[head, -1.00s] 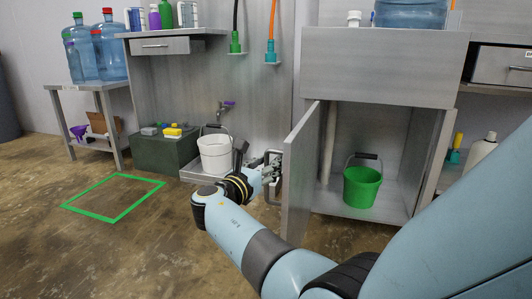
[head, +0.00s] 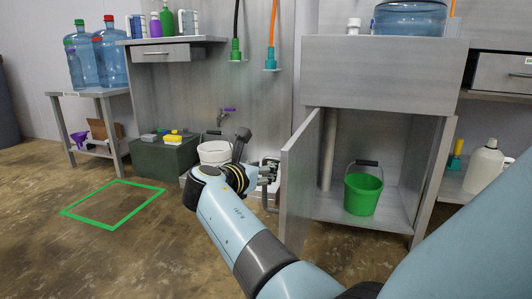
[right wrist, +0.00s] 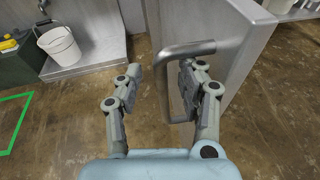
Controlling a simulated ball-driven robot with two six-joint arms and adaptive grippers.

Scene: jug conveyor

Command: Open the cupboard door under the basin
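The cupboard door (head: 300,178) under the basin (head: 380,70) is swung well open toward me, hinged at the left side of the opening. Its bar handle (head: 265,196) is on the outer face, at the left in the head view. My right gripper (head: 267,174) is at the handle. In the right wrist view my right gripper (right wrist: 160,76) has its fingers spread, one on each side of the upright bar of the handle (right wrist: 163,85), with gaps visible. The door (right wrist: 225,45) is to the right there. My left gripper is not in view.
A green bucket (head: 363,195) stands inside the cupboard. A white bucket (head: 214,152) is left of the door beneath a tap (head: 221,113). A green square outline (head: 113,204) marks the floor at left. The floor in front of the cupboard is open.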

